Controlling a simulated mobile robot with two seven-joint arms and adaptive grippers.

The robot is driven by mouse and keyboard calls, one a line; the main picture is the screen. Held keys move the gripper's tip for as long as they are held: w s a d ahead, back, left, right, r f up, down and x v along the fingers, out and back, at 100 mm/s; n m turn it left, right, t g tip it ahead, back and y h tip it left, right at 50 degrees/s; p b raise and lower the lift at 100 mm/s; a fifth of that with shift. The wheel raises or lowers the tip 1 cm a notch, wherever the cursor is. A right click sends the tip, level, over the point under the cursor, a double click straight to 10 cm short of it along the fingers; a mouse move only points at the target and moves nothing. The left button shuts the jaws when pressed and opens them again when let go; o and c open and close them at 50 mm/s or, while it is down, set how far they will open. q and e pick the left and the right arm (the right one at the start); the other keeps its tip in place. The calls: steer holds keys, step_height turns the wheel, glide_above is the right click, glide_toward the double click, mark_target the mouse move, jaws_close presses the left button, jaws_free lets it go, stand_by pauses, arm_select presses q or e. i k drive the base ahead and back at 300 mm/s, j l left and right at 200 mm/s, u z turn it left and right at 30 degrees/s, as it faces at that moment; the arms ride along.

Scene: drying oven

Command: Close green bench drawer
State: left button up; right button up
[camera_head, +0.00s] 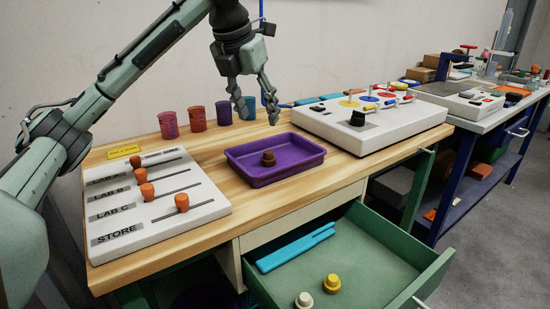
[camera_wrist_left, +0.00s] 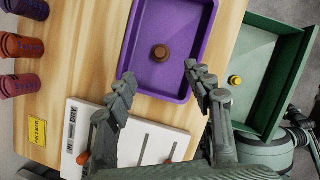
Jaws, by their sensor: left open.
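The green bench drawer (camera_head: 375,254) is pulled out from the wooden bench at the lower right in the head view. It holds a blue flat tool (camera_head: 296,248), a yellow knob-like piece (camera_head: 332,283) and a white one (camera_head: 305,300). The drawer also shows at the right in the left wrist view (camera_wrist_left: 262,105). My left gripper (camera_head: 257,112) is open and empty above the bench, behind the purple tray (camera_head: 243,170). In the left wrist view its fingers (camera_wrist_left: 158,95) are spread, with the tray beyond them. My right gripper is not in view.
The purple tray holds a brown knob-like piece (camera_head: 268,158). A white slider panel (camera_head: 150,205) lies on the left of the bench, and a white control box (camera_head: 370,120) at the back right. Several colored cups (camera_head: 197,119) stand at the back. A second bench (camera_head: 480,110) is farther right.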

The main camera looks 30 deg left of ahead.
mark_target(377, 265)
steer(key=k, duration=1.5)
